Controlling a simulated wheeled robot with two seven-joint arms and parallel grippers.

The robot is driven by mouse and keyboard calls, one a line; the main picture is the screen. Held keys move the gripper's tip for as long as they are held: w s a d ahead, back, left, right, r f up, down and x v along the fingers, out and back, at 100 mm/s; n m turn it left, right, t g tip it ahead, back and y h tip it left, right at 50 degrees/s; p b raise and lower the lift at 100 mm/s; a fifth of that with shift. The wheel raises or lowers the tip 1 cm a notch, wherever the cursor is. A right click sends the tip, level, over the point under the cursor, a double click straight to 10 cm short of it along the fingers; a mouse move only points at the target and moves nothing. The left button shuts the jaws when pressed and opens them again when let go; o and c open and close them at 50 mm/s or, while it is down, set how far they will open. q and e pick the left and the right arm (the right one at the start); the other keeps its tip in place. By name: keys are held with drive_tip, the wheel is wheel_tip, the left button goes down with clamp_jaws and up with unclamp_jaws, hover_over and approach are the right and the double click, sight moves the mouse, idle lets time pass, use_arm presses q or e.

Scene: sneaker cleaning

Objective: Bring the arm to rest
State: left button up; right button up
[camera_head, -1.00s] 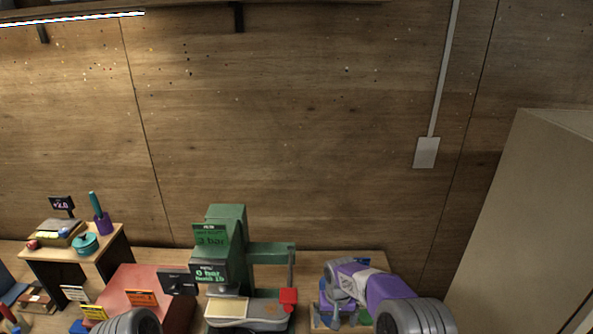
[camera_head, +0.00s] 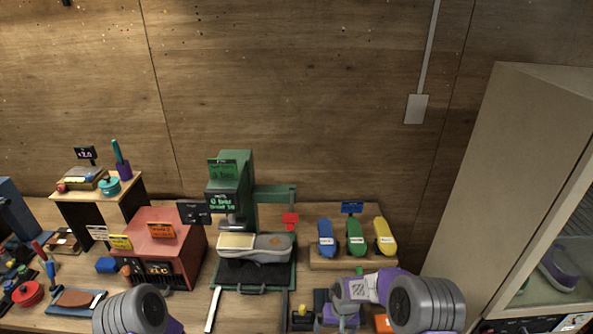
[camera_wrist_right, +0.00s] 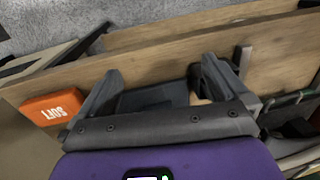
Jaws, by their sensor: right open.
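My right arm (camera_head: 375,288) comes in from the lower right, purple and grey, bent toward the bench's front edge. Its gripper (camera_wrist_right: 163,80) is open in the right wrist view, with two dark fingers spread apart and nothing held between them. The fingers are over the front edge of the wooden bench, and a grey floor shows beyond. The left gripper is out of view.
Blue, green and yellow pieces lie on a wooden rack (camera_head: 345,262). An orange SOFT block (camera_wrist_right: 52,107) is near the right gripper. A cabinet (camera_head: 500,170) stands right.

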drive_tip(key=s+f+m+y+b, duration=0.1)
drive_tip(key=s+f+b, duration=0.3)
drive_tip(key=s+f, duration=0.5)
drive_tip(key=s+a+f+m+y+b, duration=0.1)
drive_tip(key=s+f+b, duration=0.4)
drive_tip(key=s+f, duration=0.4)
drive_tip(key=s, duration=0.6)
drive_tip(key=shift+a+t+y, duration=0.3)
drive_tip(key=shift+t, duration=0.1)
